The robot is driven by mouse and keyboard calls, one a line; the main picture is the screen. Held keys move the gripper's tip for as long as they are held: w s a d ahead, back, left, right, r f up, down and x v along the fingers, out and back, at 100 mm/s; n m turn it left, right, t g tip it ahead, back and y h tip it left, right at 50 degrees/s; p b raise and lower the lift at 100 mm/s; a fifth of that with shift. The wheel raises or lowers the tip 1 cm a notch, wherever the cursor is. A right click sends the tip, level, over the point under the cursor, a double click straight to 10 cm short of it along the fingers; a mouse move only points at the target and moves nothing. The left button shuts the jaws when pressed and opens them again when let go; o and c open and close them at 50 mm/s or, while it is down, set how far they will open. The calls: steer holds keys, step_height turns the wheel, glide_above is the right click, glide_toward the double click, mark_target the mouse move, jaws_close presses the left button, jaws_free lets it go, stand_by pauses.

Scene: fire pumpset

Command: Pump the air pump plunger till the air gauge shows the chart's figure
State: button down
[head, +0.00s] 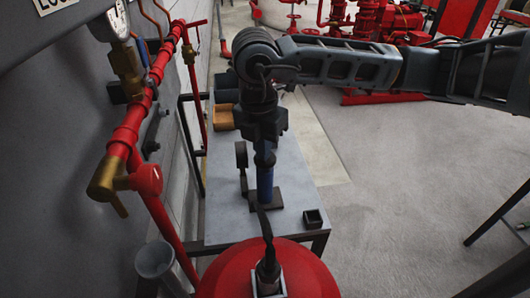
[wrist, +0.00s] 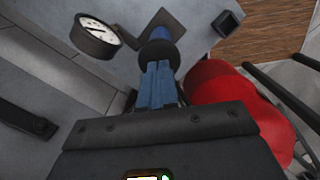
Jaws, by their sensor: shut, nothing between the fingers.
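The air pump has a blue barrel (head: 265,182) standing upright on a dark base plate on a grey bench. It also shows in the wrist view (wrist: 166,32), where its round black plunger top (wrist: 158,54) faces me. My gripper (head: 264,147) points down over the pump. Its two blue fingers (wrist: 157,66) are closed together with nothing between them. Their tips are at the plunger top; I cannot tell whether they touch it. The air gauge (wrist: 97,35) has a white face beside the pump, too small to read. In the head view the gauge (head: 241,155) is nearly edge-on. No chart is identifiable.
A red tank (head: 262,272) with a hose fitting stands at the bench's near end. A small black open box (head: 313,218) sits on the bench (head: 222,216). Red pipes (head: 127,133) run along the left wall. Grey floor (head: 400,190) is open at right.

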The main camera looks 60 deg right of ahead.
steer(key=shift+f+p, duration=0.2)
steer(key=shift+p, duration=0.1)
steer(key=a, duration=0.1)
steer(key=a+r, duration=0.1)
steer(key=a, duration=0.1)
step_height(320, 180, up, 8)
steer(key=shift+a+b, duration=0.4)
steer(key=shift+a, duration=0.05)
stand_by(0.9)
